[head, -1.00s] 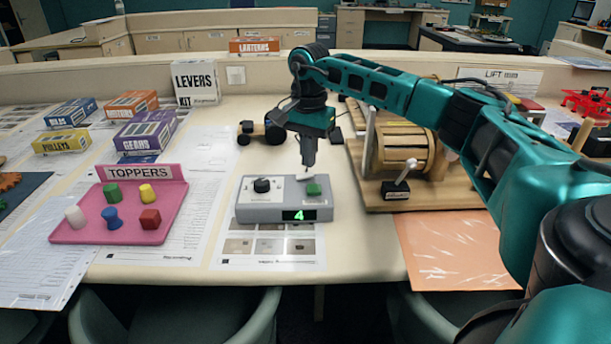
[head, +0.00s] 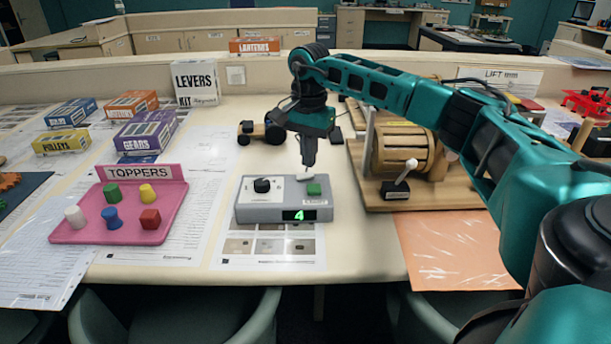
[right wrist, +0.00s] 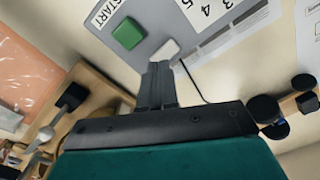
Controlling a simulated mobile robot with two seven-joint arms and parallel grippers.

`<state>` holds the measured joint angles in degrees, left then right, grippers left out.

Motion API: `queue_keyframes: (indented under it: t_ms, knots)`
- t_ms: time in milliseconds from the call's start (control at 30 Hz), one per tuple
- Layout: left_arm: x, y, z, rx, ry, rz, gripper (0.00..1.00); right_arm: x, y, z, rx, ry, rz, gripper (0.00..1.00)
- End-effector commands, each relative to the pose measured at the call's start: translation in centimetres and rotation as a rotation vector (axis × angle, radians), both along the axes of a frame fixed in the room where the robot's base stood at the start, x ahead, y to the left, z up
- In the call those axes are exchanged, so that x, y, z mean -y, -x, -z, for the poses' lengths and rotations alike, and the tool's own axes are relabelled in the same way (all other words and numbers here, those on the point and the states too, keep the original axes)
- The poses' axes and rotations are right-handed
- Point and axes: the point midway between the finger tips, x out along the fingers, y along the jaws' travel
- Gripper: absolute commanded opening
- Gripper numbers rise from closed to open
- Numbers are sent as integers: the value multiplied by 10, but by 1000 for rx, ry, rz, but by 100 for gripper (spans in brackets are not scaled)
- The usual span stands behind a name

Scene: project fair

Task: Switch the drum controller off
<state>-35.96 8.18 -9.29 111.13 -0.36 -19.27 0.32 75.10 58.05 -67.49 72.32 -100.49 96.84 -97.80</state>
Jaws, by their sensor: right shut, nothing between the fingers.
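The drum controller (head: 285,213) is a grey box near the front middle of the table. It has a black knob (head: 262,185), a green START button (head: 314,189) and a display (head: 300,215) lit with a green 4. A small white switch (head: 305,177) sits at its back edge; it also shows in the right wrist view (right wrist: 164,50). My right gripper (head: 308,163) is shut and empty, pointing down with its tips right at or just above the switch. I cannot tell whether they touch. The right wrist view shows the tips (right wrist: 158,68) beside the switch. My left gripper is out of view.
A wooden drum (head: 403,148) on a board with a lever (head: 402,179) stands to the right. A pink toppers tray (head: 85,233) lies left. A small wheeled cart (head: 263,131) stands behind the controller.

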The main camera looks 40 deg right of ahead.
Motion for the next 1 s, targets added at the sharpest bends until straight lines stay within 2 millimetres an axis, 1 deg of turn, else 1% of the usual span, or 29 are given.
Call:
queue_keyframes:
  t_ms: [1000]
  knots:
    - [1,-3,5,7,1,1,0,0,0,15,0,0,0,0]
